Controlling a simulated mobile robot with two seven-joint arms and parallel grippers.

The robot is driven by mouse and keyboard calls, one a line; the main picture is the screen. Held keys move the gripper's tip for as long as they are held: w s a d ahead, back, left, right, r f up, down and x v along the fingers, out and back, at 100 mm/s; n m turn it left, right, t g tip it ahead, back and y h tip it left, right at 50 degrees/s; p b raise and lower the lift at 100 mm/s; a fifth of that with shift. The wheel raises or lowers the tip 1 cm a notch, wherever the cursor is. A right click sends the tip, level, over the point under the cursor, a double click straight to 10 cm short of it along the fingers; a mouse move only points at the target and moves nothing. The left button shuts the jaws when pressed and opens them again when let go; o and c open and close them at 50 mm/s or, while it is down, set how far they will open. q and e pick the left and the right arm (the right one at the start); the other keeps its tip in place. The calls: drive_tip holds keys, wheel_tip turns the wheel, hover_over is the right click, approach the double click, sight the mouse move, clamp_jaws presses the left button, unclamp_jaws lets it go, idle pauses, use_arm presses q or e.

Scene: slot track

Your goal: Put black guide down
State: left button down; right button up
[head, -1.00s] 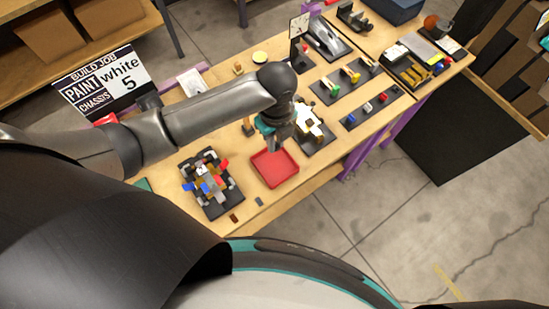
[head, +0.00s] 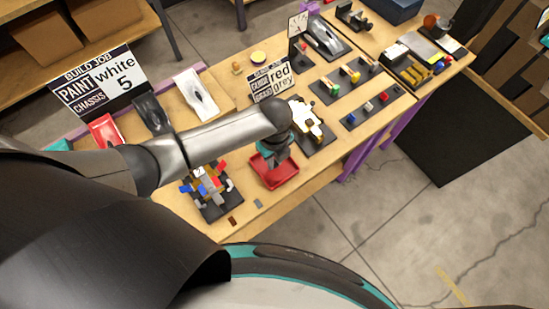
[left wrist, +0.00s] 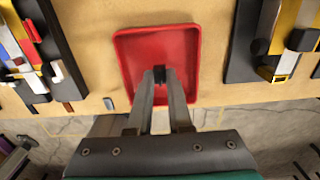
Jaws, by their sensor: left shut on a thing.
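My left gripper (left wrist: 160,80) is shut on a small black guide (left wrist: 159,74), seen between its fingertips in the left wrist view. The gripper (head: 270,165) is over the red tray (head: 289,179) near the front edge of the table. The tray (left wrist: 130,50) looks otherwise empty in the left wrist view. I cannot tell whether the guide touches the tray floor. In the head view my arm and hand hide the guide. My right gripper is not in view.
A dark board with a colourful built chassis (head: 209,188) stands left of the tray. A board with a white and yellow car (head: 309,122) stands to its right. Two small loose pieces (head: 258,203) lie on the front edge. Car shells and signs stand at the back.

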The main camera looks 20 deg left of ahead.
use_arm(q)
drive_tip(key=shift+f, duration=0.15)
drive_tip(key=c, duration=0.8)
unclamp_jaws()
drive_tip(key=shift+c, duration=0.2)
drive_tip(key=shift+r, duration=0.45)
wheel_tip(320, 180, up, 12)
drive_tip(key=p, duration=0.2)
drive_tip(key=shift+f, duration=0.25)
